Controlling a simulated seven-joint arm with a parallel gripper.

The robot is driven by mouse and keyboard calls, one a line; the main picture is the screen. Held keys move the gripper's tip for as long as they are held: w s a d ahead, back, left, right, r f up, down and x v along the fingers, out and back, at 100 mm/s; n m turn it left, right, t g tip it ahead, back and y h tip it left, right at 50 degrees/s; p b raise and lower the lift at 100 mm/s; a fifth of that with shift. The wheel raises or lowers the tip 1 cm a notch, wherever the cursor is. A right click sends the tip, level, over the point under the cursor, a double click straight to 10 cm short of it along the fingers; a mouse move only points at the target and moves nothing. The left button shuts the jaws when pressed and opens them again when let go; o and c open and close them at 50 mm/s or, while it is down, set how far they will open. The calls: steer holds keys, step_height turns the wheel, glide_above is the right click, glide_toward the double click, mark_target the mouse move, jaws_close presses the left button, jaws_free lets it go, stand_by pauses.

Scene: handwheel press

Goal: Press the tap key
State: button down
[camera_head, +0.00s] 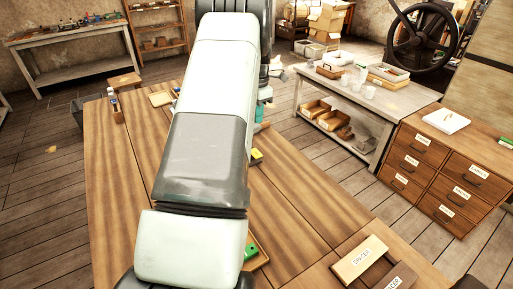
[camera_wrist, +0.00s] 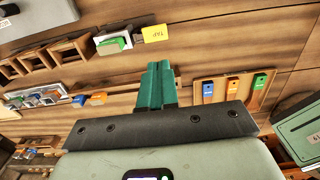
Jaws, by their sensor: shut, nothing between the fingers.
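The tap key appears as a yellow block (camera_wrist: 155,33) with dark lettering that looks like "TAP", near the top middle of the wrist view. A yellow block also shows just right of my arm in the head view (camera_head: 256,156). A green and white piece (camera_wrist: 112,44) lies against its left side. My gripper (camera_wrist: 155,68) has teal fingers, closed together and empty. In the wrist picture the fingertips are just below the yellow block, with bare wood showing between. I cannot tell their height above the table. My arm hides most of the gripper in the head view.
A wooden rack (camera_wrist: 233,92) with blue, green and orange pieces stands right of my gripper. Wooden bins (camera_wrist: 45,58) and small parts lie left. A grey-green box (camera_wrist: 300,125) is at the right edge. The table's left side (camera_head: 120,180) is mostly clear.

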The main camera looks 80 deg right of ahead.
mark_target(259, 155)
step_height(259, 155, down, 14)
stand_by(0.7)
steer(key=shift+s+a+f, duration=0.1)
steer(key=shift+s+f, duration=0.05)
steer(key=shift+f, duration=0.1)
steer(key=shift+s+a+f+t+h, duration=0.1)
steer(key=shift+a+f+t+h, duration=0.1)
steer(key=shift+f+t+h, duration=0.55)
steer(key=shift+f, duration=0.15)
steer(key=shift+s, duration=0.1)
step_height(259, 155, up, 14)
steer(key=s+a, duration=0.2)
steer(key=shift+s+a+r, duration=0.2)
steer(key=shift+s+a, duration=0.1)
steer(key=shift+a, duration=0.1)
